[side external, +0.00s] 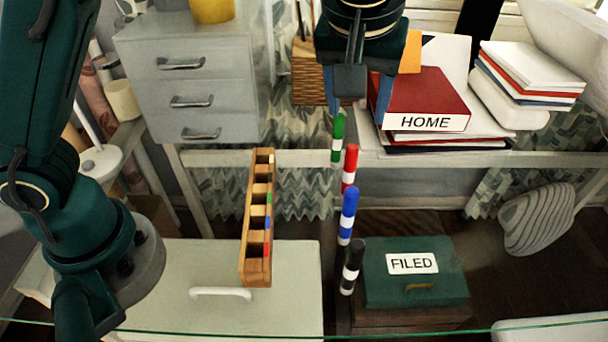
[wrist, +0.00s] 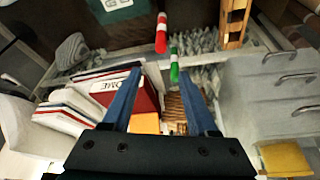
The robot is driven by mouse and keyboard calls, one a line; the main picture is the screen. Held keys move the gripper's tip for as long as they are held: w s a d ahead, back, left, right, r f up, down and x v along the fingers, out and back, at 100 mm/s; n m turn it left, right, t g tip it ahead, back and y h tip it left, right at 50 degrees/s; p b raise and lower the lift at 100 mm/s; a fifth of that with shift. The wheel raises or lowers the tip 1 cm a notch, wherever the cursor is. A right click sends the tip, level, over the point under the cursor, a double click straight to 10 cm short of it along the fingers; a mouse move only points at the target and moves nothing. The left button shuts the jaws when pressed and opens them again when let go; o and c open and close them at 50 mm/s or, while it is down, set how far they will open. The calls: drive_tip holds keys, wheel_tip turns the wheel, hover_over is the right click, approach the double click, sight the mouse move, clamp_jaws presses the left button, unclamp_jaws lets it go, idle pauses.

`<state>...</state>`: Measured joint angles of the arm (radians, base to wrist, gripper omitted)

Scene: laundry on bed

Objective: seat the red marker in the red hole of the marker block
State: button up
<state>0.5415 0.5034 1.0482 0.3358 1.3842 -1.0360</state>
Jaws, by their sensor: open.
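The red marker (side external: 349,168), with a white band, stands in a row of markers in the side view. It also shows in the wrist view (wrist: 161,33), ahead of the fingertips. My gripper (side external: 359,112) is open and empty, above and behind the row. In the wrist view its two blue fingers (wrist: 160,68) are spread apart, with the green marker (wrist: 174,62) showing between and beyond their tips. The wooden marker block (side external: 245,240) lies left of the row, with several square holes. Its red patch is near the front end; the holes look empty.
The blue marker (side external: 347,215) and black marker (side external: 351,267) stand in front of the red one. A green FILED box (side external: 450,285) is at the right. A red HOME book (side external: 425,95) lies behind. Open space separates the block from the markers.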

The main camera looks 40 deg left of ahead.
sight(350, 162)
wheel_tip(350, 162, down, 9)
drive_tip(key=shift+r, duration=0.15)
drive_tip(key=shift+x, duration=2.55)
clamp_jaws()
